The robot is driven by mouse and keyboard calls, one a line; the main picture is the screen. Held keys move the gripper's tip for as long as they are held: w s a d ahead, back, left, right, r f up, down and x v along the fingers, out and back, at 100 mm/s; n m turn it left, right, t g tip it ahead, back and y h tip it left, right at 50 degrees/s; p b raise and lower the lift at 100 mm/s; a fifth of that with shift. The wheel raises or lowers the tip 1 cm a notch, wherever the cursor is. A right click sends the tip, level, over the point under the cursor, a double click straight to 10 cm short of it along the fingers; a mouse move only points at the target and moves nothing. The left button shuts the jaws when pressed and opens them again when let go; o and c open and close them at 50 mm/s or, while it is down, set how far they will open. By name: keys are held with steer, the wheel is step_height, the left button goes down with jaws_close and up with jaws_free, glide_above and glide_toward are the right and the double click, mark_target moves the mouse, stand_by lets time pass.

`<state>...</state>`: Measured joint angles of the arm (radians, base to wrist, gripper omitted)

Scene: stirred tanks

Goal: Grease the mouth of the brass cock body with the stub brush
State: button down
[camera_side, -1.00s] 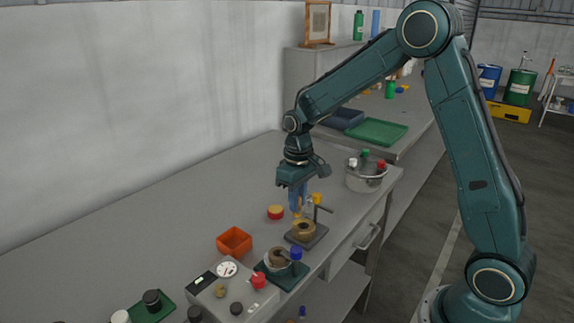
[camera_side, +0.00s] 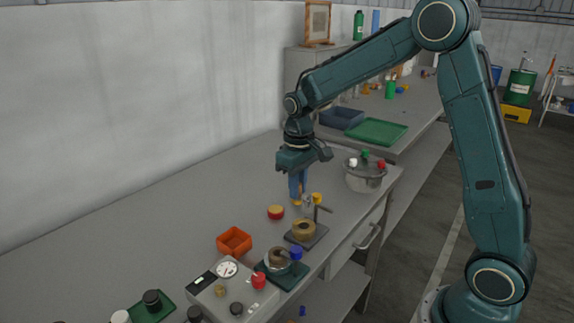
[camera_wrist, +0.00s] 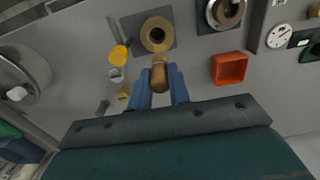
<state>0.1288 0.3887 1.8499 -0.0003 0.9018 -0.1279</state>
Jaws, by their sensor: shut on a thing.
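The brass cock body (camera_side: 303,229) stands on a dark square plate at the bench's front edge, its round mouth facing up. In the wrist view the cock body (camera_wrist: 157,35) shows at the top centre, with a dark hole in its middle. My gripper (camera_side: 298,197) has blue fingers shut on the stub brush (camera_wrist: 160,75), a short brown piece pointing toward the cock body. In the side view the brush is small and partly hidden by the fingers. My gripper hangs above and behind the cock body, apart from it.
A yellow-capped item (camera_side: 317,198) and a dark lever are close beside the cock body. The bench toward the wall is clear.

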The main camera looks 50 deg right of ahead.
steer(key=shift+r, duration=1.45)
steer(key=shift+w, duration=0.15)
